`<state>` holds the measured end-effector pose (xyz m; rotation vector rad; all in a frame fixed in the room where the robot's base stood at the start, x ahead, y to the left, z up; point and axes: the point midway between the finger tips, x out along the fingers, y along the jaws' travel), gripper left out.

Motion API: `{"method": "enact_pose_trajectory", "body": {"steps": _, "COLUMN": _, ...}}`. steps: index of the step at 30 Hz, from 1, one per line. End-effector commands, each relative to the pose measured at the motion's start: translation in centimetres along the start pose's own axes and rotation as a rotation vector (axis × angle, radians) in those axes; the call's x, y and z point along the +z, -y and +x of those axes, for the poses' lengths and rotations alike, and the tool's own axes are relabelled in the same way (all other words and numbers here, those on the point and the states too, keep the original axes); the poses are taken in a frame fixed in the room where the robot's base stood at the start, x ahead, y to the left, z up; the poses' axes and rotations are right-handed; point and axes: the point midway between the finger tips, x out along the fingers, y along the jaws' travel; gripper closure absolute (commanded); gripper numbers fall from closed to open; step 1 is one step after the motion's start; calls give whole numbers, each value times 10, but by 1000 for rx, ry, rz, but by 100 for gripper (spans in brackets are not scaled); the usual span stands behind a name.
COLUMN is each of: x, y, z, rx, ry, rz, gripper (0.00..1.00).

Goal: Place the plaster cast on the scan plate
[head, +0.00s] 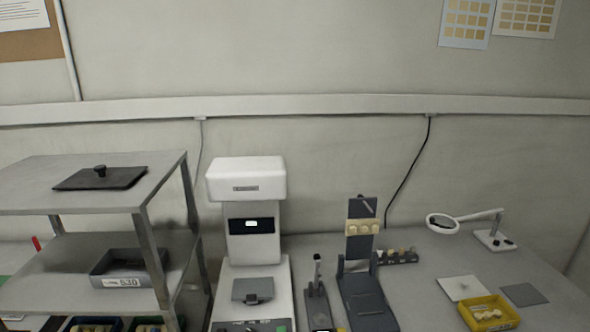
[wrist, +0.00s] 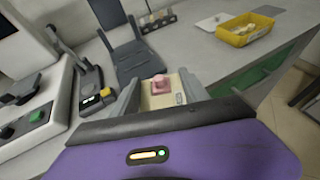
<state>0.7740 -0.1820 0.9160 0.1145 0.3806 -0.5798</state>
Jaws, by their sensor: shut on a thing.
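My gripper (wrist: 162,92) shows in the wrist view, its two grey fingers shut on a cream block with a pink piece on top, which I take as the plaster cast (wrist: 180,96). A small label marks its near face. The cast is held above the bench, left of the yellow tray. The white scanner (head: 247,180) stands on the bench in the head view, with a grey plate, likely the scan plate (head: 240,285), on its base. That plate also shows at the left of the wrist view (wrist: 20,86), apart from the cast. My gripper and the cast are outside the head view.
A dark folding stand (head: 366,305) and a small lever device (head: 316,295) stand right of the scanner. A yellow tray (head: 470,318) with pale pieces and a magnifier lamp (head: 443,222) are further right. A metal rack (head: 150,240) stands left.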

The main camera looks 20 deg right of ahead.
Motion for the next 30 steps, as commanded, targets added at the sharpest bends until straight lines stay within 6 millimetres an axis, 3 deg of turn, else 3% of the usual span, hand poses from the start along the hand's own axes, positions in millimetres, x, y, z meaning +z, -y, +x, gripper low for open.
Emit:
{"method": "enact_pose_trajectory", "body": {"steps": 1, "x": -12, "y": -16, "z": -6, "rx": 53, "ry": -3, "rz": -25, "gripper": 96}}
{"method": "enact_pose_trajectory", "body": {"steps": 6, "x": -45, "y": -57, "z": -25, "rx": 204, "ry": -3, "rz": -89, "gripper": 96}}
{"method": "enact_pose_trajectory", "body": {"steps": 15, "x": -109, "y": -105, "z": -66, "rx": 438, "ry": -3, "rz": -186, "gripper": 96}}
{"method": "enact_pose_trajectory", "body": {"steps": 21, "x": -126, "y": -125, "z": -85, "rx": 526, "ry": 0, "rz": -217, "gripper": 96}}
{"method": "enact_pose_trajectory", "body": {"steps": 30, "x": -128, "y": -132, "z": -89, "rx": 545, "ry": 1, "rz": -224, "gripper": 96}}
